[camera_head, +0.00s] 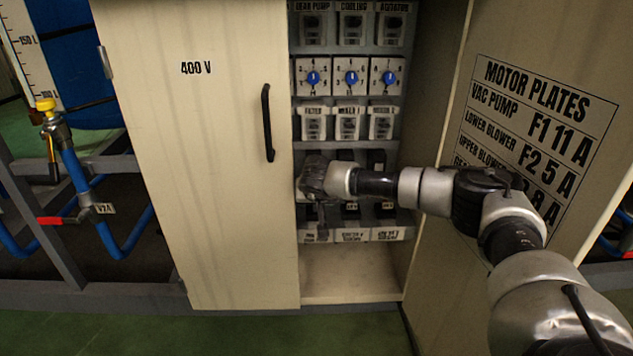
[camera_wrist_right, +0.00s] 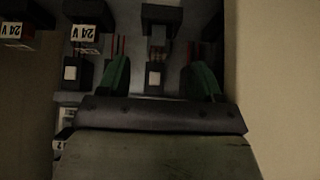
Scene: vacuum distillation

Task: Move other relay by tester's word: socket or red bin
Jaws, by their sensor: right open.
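My right gripper (camera_head: 314,182) is inside the open cabinet, in front of the left end of the lower relay row. In the right wrist view its two green fingers (camera_wrist_right: 160,72) are open. In the head view, dark relays (camera_head: 351,210) sit to the right of the gripper. No tester display or red bin is in view. My left gripper is not in view.
A beige door marked 400 V (camera_head: 200,150) covers the cabinet's left side. The right door (camera_head: 465,150) with motor plates stands open beside my arm. Blue-knobbed switches (camera_head: 351,77) and breakers (camera_head: 347,123) are above. The cabinet's bottom compartment (camera_head: 350,275) looks empty.

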